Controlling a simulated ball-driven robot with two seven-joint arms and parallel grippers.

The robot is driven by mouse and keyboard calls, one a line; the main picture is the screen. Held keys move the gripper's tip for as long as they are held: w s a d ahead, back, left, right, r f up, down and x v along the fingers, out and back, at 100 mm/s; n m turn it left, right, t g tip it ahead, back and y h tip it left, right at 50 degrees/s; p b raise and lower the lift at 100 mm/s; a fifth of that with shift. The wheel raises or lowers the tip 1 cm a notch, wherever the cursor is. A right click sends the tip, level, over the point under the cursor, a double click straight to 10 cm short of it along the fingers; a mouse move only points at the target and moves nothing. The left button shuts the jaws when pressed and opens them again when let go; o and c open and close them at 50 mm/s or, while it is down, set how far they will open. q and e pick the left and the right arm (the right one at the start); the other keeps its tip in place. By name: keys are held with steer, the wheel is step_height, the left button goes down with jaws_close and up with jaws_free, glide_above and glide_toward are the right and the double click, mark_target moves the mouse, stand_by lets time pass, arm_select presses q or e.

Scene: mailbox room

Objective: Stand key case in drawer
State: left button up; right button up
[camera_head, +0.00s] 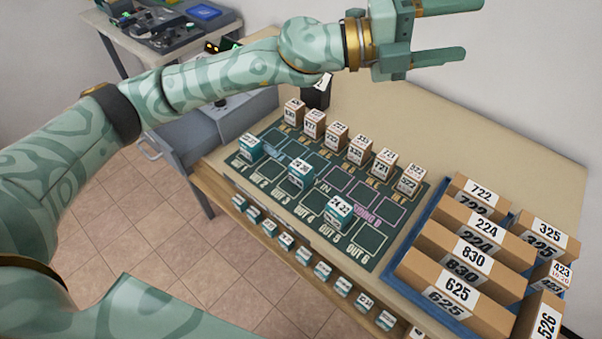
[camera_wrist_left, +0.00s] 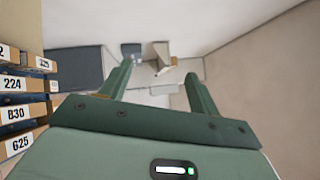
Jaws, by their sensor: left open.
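I cannot tell which object is the key case. Small brown boxes (camera_head: 337,137) with number labels stand in a row along the back of the dark green mat (camera_head: 285,198). Three teal boxes (camera_head: 301,173) with white labels stand on the mat. More small teal boxes (camera_head: 322,270) line the table's front edge. A grey unit with a handle (camera_head: 186,142) stands at the table's left end; whether it is the drawer is unclear. My left gripper (camera_head: 472,28) is open and empty, high above the back of the table. It also shows in the wrist view (camera_wrist_left: 160,68). My right gripper is out of view.
Large numbered brown boxes (camera_head: 428,252) stand in a blue tray (camera_head: 412,238) at the right; some show in the wrist view (camera_wrist_left: 14,113). A black holder (camera_head: 317,94) stands behind the mat. A side table (camera_head: 150,45) with equipment is at the back left. The tiled floor (camera_head: 190,235) is clear.

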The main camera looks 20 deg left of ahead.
arm_select(q)
step_height(320, 180, down, 4)
steer(key=s+d+m+g+y, duration=0.1)
steer(key=d+m+g+y, duration=0.2)
steer(key=m, duration=0.5)
steer(key=m+g+y, duration=0.4)
steer(key=m+y, duration=1.1)
steer(key=y, duration=0.1)
glide_toward(300, 165)
step_height(300, 165, down, 7)
steer(key=b, duration=0.2)
steer(key=shift+d+b, duration=0.1)
steer(key=shift+b, duration=0.2)
steer(key=f, duration=0.2)
steer(key=f+b, duration=0.1)
steer(key=f, duration=0.2)
steer(key=shift+s+a+f, duration=0.1)
steer(key=shift+a+f, duration=0.1)
steer(key=shift+f, duration=0.05)
steer(key=shift+r, duration=0.1)
steer(key=shift+c, duration=0.3)
steer(key=c, duration=1.1)
steer(key=shift+r, duration=0.1)
